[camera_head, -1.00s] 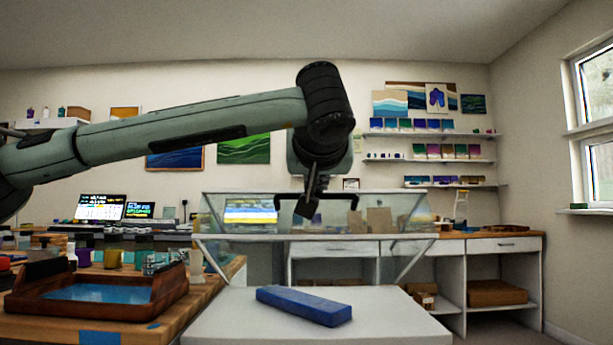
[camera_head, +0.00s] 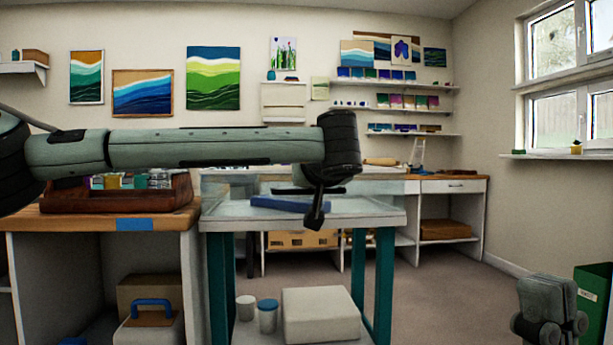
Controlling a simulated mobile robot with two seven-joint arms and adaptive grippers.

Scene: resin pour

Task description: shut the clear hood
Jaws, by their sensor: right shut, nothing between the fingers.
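The clear hood (camera_head: 225,188) sits low over the white top of the cart (camera_head: 385,217). Its lower edge is at or close to the top; I cannot tell whether it rests fully down. The blue block (camera_head: 285,205) shows through its clear front. A dark handle (camera_head: 335,191) runs across the hood front. My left arm crosses in front of the hood, and my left gripper (camera_head: 315,215) points down by the handle; I cannot tell whether it touches. Its fingers are seen edge-on. My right gripper (camera_head: 548,312) is shut and empty at the lower right, away from the hood.
A wooden bench (camera_head: 60,220) with a brown tray adjoins the cart on the left. A white box (camera_head: 320,315) and jars stand on the cart's lower shelf. A green bin (camera_head: 592,290) is at the right edge. Open floor lies right of the cart.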

